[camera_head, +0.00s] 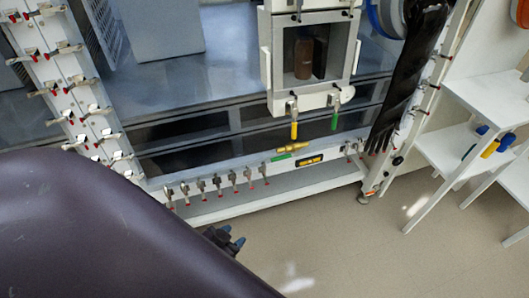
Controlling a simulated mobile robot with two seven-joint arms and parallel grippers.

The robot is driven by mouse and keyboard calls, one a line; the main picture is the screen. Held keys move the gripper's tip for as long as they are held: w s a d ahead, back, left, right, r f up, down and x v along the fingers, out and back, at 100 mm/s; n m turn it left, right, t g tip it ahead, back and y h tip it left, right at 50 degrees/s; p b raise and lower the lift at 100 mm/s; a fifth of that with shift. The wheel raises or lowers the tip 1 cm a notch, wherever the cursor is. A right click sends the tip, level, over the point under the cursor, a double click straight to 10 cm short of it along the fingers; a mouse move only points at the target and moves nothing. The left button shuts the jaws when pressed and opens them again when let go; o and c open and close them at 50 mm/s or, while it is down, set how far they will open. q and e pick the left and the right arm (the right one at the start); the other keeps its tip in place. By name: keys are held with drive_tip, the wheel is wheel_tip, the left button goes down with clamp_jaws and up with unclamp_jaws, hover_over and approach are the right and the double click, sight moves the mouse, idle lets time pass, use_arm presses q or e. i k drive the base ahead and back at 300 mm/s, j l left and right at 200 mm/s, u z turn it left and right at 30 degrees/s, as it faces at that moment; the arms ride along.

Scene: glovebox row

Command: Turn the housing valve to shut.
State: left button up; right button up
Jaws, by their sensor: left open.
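Several valve-like handles show on the white housing, and I cannot tell for certain which is the housing valve. A yellow handle (294,130) and a green handle (334,122) hang down below the small window box. My left gripper (232,237) is low in the middle, dark with blue tips, open and apart from the handles. My dark arm hides the lower left. My right gripper is not in view.
The window box (265,60) holds a brown bottle (304,58). Toggle clamps (217,183) line the lower rail and left post. A black glove (408,75) hangs at right. White shelves (455,150) stand right of it. The floor (345,240) in front is clear.

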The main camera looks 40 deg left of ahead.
sight(296, 153)
drive_tip(key=k+j, duration=0.1)
drive_tip(key=j, duration=0.3)
drive_tip(key=k+j, duration=0.15)
drive_tip(key=j, duration=0.25)
drive_tip(key=k+j, duration=0.1)
drive_tip(key=j, duration=0.25)
drive_tip(key=k+j, duration=0.1)
drive_tip(key=j, duration=0.3)
drive_tip(key=k+j, duration=0.15)
drive_tip(key=j, duration=0.25)
